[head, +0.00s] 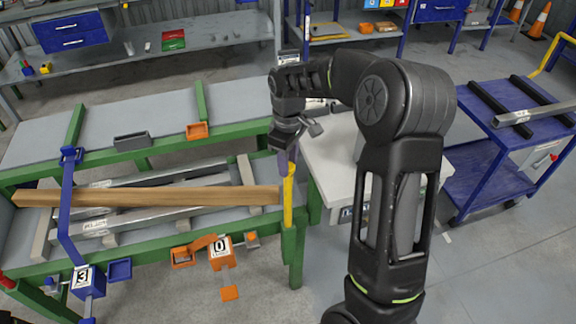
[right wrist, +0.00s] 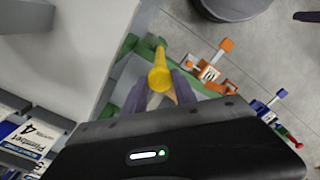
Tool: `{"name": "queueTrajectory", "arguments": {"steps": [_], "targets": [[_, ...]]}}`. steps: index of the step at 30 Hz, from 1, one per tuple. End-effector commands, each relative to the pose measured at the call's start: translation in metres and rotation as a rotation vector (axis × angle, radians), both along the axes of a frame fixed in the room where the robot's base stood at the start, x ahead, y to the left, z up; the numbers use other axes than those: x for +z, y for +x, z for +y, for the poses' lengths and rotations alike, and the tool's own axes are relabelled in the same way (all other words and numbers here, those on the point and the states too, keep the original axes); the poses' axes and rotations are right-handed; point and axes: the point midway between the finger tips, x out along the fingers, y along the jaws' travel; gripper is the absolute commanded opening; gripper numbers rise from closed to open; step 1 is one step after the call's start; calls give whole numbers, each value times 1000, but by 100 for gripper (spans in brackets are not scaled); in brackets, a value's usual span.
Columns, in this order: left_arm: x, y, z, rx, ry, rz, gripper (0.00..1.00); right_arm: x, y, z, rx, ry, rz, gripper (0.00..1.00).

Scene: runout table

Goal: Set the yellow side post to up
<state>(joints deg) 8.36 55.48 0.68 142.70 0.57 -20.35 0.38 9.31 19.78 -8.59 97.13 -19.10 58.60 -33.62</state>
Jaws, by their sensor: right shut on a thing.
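The yellow side post (head: 288,200) stands upright at the right end of the green runout table (head: 130,255), beside the end of a long wooden beam (head: 150,196). My right gripper (head: 287,160) is over the top of the post, with its fingers pointing down. In the right wrist view the yellow post (right wrist: 159,75) lies between the two fingers of my right gripper (right wrist: 160,92), which is shut on it. The post's lower part is partly hidden by the table frame. My left gripper is in neither view.
A blue stop arm (head: 68,205) crosses the table at left. Orange blocks (head: 220,252) hang on the front rail. A pale cabinet (head: 335,165) stands just right of the post. A blue cart (head: 500,140) with grey bars is further right. Open floor lies in front.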

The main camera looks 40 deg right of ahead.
Motion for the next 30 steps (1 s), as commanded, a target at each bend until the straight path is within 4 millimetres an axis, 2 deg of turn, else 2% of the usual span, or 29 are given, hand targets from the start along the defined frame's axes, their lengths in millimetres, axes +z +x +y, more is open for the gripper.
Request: {"name": "queueTrajectory", "arguments": {"steps": [8, 9, 17, 26, 30], "targets": [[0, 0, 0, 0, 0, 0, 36, 1, 1, 0, 0, 0, -2, 0], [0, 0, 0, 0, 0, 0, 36, 1, 1, 0, 0, 0, -2, 34], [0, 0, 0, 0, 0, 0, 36, 0, 0, 0, 0, 0, -1, 55], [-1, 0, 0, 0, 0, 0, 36, 1, 0, 0, 1, 0, -1, 55], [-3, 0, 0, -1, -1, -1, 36, 12, 1, 0, 0, 0, -4, 55]]}}
